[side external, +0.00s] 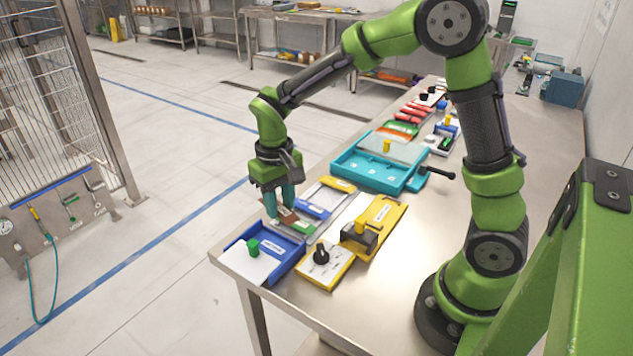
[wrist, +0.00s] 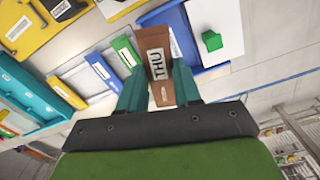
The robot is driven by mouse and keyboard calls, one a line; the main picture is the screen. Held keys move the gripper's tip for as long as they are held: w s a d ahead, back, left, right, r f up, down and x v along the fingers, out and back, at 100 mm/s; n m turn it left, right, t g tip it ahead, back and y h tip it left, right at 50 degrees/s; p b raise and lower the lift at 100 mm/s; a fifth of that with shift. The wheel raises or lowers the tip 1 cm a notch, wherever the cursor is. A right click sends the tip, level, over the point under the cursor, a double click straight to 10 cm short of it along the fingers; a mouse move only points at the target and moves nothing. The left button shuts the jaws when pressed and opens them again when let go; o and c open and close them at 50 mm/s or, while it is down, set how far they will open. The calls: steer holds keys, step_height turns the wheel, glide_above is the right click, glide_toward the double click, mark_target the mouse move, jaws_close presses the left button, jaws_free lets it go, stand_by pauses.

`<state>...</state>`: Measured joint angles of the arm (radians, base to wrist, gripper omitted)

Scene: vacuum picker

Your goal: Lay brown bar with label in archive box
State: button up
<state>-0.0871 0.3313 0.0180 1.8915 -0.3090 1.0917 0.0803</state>
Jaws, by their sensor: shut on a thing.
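The brown bar (wrist: 158,62) carries a white label reading THU in the wrist view. My gripper (wrist: 158,88) is shut on it, with one teal finger on each side. In the side view the bar (side external: 288,217) shows under my gripper (side external: 281,207), low over the near end of the bench; whether it touches anything beneath is unclear. No container is legibly marked as the archive box. A blue box (side external: 287,265) with a white panel and green knob (side external: 252,246) stands beside the bar at the front left corner. A teal box (side external: 350,178) stands farther back.
A yellow box (side external: 390,214), a white panel with a black knob (side external: 320,257) and a blue-ended tray (side external: 313,211) crowd the area around my gripper. Red items (side external: 416,112) lie farther back. The bench's right side (side external: 500,130) has bare steel beyond my arm.

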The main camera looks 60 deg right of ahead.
mark_target(276, 248)
steer(key=shift+w+a+r+n, duration=0.1)
steer(key=shift+w+a+n, duration=0.2)
steer(key=shift+a+n, duration=0.4)
steer(key=shift+n, duration=0.8)
steer(key=f, duration=0.9)
steer(key=shift+w+a+f, duration=0.1)
steer(key=shift+w+f, duration=0.1)
steer(key=shift+f, duration=0.1)
steer(key=shift+f, duration=0.15)
steer(key=o, duration=0.7)
steer(key=shift+o, duration=0.2)
